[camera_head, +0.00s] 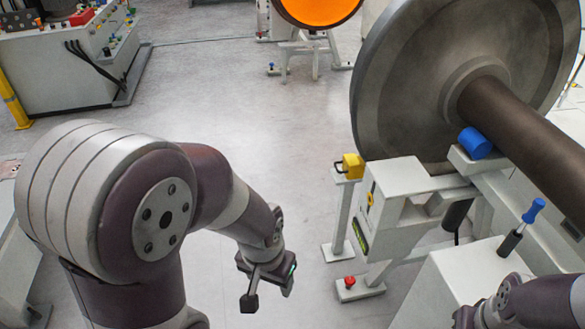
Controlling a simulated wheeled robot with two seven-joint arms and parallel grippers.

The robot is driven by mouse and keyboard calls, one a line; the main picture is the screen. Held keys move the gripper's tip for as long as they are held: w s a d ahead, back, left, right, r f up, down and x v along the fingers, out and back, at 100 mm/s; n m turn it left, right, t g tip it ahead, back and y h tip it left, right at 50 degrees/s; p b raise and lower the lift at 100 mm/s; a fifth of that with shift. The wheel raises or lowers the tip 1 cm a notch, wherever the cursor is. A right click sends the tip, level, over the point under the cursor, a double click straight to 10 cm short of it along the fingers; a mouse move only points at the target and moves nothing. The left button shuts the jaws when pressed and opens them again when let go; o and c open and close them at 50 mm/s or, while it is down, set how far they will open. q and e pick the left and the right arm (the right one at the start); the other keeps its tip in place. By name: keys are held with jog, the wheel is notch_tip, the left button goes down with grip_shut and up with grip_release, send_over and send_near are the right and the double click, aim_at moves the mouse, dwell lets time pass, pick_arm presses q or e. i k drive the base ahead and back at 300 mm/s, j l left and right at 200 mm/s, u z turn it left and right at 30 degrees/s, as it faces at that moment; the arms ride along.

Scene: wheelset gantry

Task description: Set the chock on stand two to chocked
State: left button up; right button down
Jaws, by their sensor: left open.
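A light grey stand (397,178) bears a large grey wheel (405,95) with a dark axle (530,130) at the right. A yellow block with a dark handle loop (352,166) sits on a slim post at the stand's left side, near the wheel's lower edge. I cannot tell from its look whether this is the chock, or which stand number this is. My left gripper (268,284) is open and empty, low over the floor, left of the post and apart from it. My right arm enters at the lower right corner; its gripper is not visible.
A blue roller (474,143) lies under the axle. A blue-handled tool (522,226) stands on a grey box (455,285). A red knob (349,282) is on the stand's foot. An orange disc (318,8) and a control cabinet (70,65) are behind. The floor between is clear.

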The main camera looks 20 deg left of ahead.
aim_at(353, 166)
jog(key=u, duration=0.35)
jog(key=i+j, duration=0.35)
jog(key=i, duration=0.2)
jog(key=i+j, duration=0.75)
jog(key=i, duration=0.3)
jog(key=i+j, duration=0.35)
jog(key=i, duration=0.15)
